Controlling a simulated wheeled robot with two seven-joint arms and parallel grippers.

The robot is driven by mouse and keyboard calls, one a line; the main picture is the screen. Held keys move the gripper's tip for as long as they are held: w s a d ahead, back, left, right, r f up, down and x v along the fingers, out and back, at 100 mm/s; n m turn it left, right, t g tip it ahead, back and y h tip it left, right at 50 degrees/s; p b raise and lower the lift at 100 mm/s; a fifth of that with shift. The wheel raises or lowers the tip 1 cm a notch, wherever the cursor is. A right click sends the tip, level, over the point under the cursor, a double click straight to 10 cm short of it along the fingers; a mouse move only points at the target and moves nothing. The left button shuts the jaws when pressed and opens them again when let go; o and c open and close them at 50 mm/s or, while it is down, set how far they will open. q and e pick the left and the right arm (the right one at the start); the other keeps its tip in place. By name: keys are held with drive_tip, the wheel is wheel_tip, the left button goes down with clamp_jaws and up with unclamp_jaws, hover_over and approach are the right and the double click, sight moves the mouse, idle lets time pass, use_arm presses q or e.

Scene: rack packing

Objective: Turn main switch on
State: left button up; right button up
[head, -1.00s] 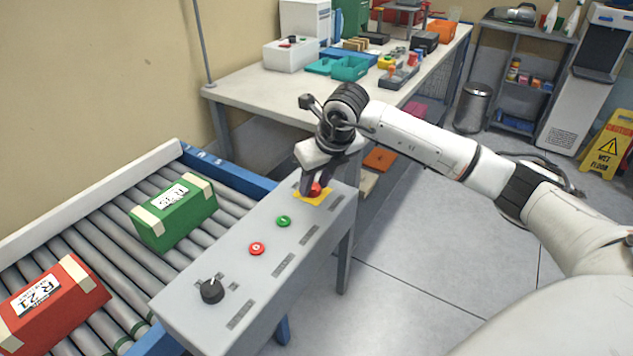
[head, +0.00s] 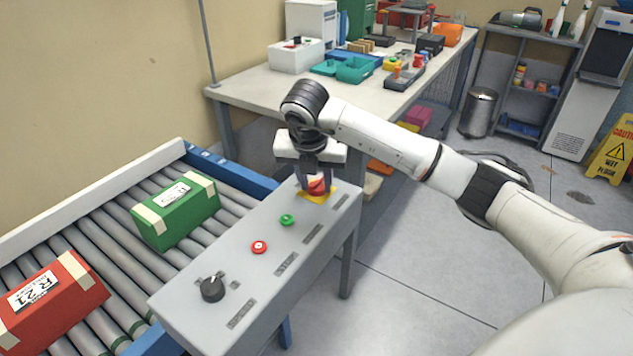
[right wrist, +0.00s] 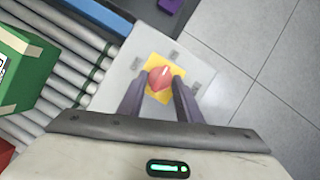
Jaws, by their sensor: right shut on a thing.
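The control panel (head: 215,330) is a long grey box beside the conveyor. A black rotary knob (head: 212,289), probably the main switch, sits at its near end. A red button (head: 259,247) and a green button (head: 287,220) lie further along. At the far end is a red emergency stop button (head: 317,186) on a yellow plate; the button also shows in the right wrist view (right wrist: 160,79). My right gripper (head: 317,184) points down there, its two fingers around the red emergency stop button, shut on it. My left gripper is out of view.
A roller conveyor (head: 105,235) with blue rails carries a green box (head: 175,211) and a red box (head: 50,303). A workbench (head: 262,85) with bins and tools stands behind. Grey floor (head: 400,280) right of the panel is clear.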

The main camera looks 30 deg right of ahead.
idle(0.6)
drive_tip(key=o, duration=1)
drive_tip(key=shift+o, duration=0.2)
drive_tip(key=v, duration=1)
drive_tip(key=shift+r, duration=0.2)
drive_tip(key=shift+w+a, duration=0.1)
